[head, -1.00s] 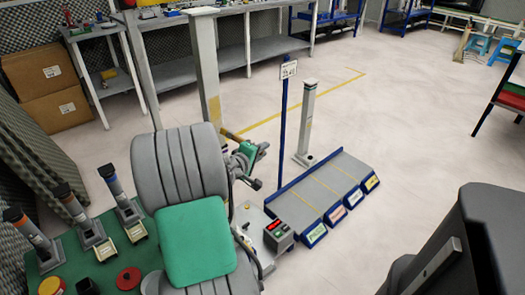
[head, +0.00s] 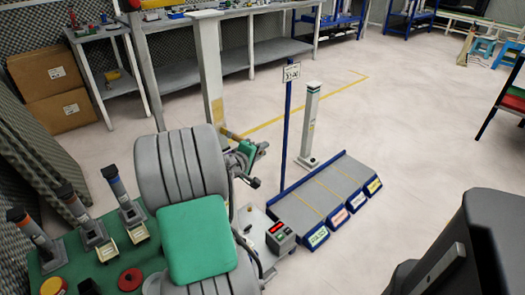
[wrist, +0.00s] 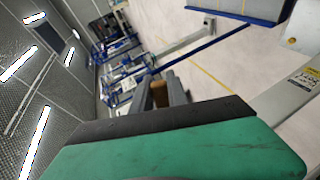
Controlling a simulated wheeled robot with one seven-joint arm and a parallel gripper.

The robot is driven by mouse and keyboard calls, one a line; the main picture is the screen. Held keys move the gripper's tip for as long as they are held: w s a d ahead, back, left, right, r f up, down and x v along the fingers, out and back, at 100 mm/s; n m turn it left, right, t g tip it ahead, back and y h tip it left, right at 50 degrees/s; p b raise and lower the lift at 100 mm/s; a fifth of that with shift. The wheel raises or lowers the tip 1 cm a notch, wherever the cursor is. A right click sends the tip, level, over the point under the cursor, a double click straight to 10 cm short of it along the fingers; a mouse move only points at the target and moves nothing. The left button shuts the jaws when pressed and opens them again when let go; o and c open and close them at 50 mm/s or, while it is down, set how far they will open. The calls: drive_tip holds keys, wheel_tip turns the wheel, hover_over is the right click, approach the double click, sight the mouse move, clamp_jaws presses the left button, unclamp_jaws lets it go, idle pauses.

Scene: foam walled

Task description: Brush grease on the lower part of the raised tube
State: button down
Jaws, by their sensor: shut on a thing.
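A tall grey tube (head: 208,62) stands upright in the head view, behind my arm, with a yellowish patch low on its side. Its lower end is hidden behind my arm. My gripper (head: 238,140) is beside that lower part and is partly hidden by my arm. It is shut on a brown brush handle (head: 231,134), which points up and left toward the tube. In the wrist view the brown handle (wrist: 160,95) shows between the grey fingers. I cannot tell whether the bristles touch the tube.
A thinner grey post (head: 311,125) stands on the floor to the right, beside a blue signpost (head: 288,120) and a low ramp-like stand (head: 325,196). A green board (head: 60,262) with several tools lies at lower left. A long bench (head: 235,60) runs behind.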

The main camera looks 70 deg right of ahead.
drive_tip(key=shift+r+p, duration=1.45)
drive_tip(key=shift+r, duration=0.5)
wheel_tip(320, 180, down, 4)
drive_tip(key=b, duration=0.3)
drive_tip(key=shift+f, duration=0.15)
drive_tip(key=shift+s+a, duration=0.15)
drive_tip(key=shift+s, duration=0.2)
drive_tip(key=shift+s+a+p, duration=0.3)
drive_tip(key=shift+s+a, duration=0.1)
drive_tip(key=shift+s, duration=0.35)
drive_tip(key=shift+s+a+p, duration=0.35)
drive_tip(key=shift+s+a, duration=0.05)
drive_tip(key=shift+s, duration=0.4)
drive_tip(key=shift+s+a+p, duration=0.3)
drive_tip(key=shift+s+a, duration=0.1)
drive_tip(key=shift+s, duration=0.35)
